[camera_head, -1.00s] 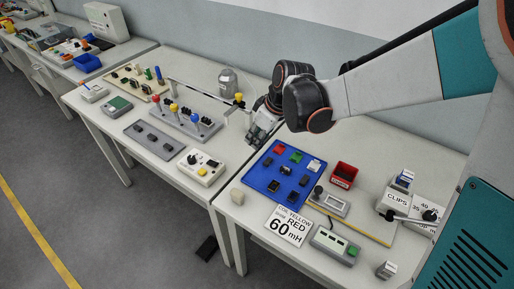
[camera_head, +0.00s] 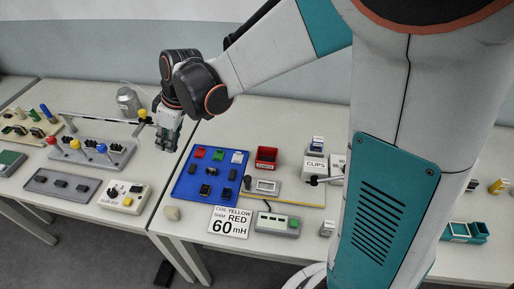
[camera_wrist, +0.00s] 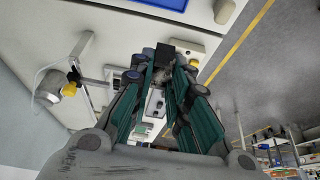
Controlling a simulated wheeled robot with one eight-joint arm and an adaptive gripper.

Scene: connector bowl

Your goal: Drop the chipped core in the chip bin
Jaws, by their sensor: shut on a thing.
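My gripper (camera_head: 167,142) hangs over the table left of the blue tray. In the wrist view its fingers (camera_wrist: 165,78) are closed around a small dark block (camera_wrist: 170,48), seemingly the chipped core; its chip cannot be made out. In the head view the block cannot be told apart from the fingertips. The chip bin (camera_head: 266,158) is a small open red box with a white label, standing behind and right of the blue tray, well to the right of my gripper.
The blue tray (camera_head: 180,190) holds several small coloured and dark pieces. A white sign (camera_head: 230,222), a grey-green device (camera_head: 278,224) and a CLIPS box (camera_head: 314,168) stand nearby. A grey post and bar fixture (camera_head: 95,117) with a yellow knob (camera_head: 142,114) is left of my gripper.

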